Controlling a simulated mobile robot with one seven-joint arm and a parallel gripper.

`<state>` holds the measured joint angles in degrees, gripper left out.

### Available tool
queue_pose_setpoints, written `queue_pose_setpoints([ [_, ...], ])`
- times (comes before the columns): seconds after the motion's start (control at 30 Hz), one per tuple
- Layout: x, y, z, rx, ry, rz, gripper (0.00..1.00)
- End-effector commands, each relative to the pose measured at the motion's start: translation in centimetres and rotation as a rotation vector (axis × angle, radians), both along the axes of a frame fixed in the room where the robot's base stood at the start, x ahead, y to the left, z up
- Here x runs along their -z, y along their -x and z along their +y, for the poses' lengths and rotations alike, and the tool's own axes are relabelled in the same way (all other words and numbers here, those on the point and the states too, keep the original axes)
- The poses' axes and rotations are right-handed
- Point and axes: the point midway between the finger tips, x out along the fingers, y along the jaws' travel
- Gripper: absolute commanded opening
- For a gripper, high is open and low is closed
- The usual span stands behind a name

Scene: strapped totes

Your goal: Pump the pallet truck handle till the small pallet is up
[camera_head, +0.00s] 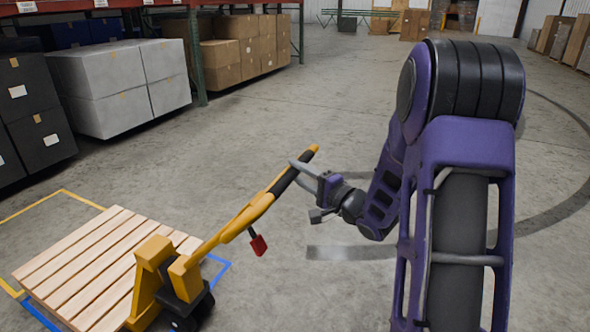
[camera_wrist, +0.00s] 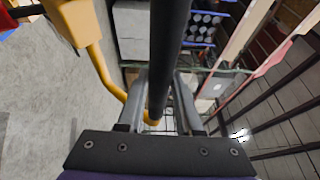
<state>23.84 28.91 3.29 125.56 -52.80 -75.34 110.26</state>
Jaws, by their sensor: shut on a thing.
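The yellow pallet truck (camera_head: 158,278) stands at the lower left in the head view. Its handle (camera_head: 236,221) slants up to the right and ends in a dark grip bar (camera_head: 284,180). The small wooden pallet (camera_head: 82,262) lies at the truck's left. The height of the pallet above the floor is hard to tell. My gripper (camera_head: 297,170) is shut on the grip bar. In the wrist view the dark bar (camera_wrist: 167,50) runs between the two fingers of my gripper (camera_wrist: 160,95). A red lever (camera_head: 258,245) hangs below the handle.
Yellow and blue floor lines (camera_head: 222,264) mark a bay around the pallet. Grey boxes (camera_head: 120,80) and dark totes (camera_head: 30,110) stand at the left, with brown cartons (camera_head: 240,48) behind. The concrete floor in the middle is clear.

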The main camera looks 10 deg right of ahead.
Motion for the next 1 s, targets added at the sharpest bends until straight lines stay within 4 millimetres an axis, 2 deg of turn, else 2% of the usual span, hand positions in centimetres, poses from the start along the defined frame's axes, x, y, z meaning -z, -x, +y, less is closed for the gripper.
queue_pose_setpoints([
  [0.03, 0.5, 0.2, 0.4, -0.01, -0.001, 0.012, 0.0],
  [0.33, 0.3, 0.1, 0.3, -0.009, -0.002, 0.009, 0.0],
  [0.37, 0.3, 0.1, 0.3, -0.009, -0.002, 0.009, 0.4],
  [0.5, 0.2, 0.1, 0.2, -0.006, -0.001, 0.005, 0.64],
  [0.87, 0.0, 0.1, -0.1, -0.001, -0.001, 0.002, 0.64],
  [1.0, 0.0, 1.2, -0.8, 0.001, 0.0, 0.002, 0.64],
])
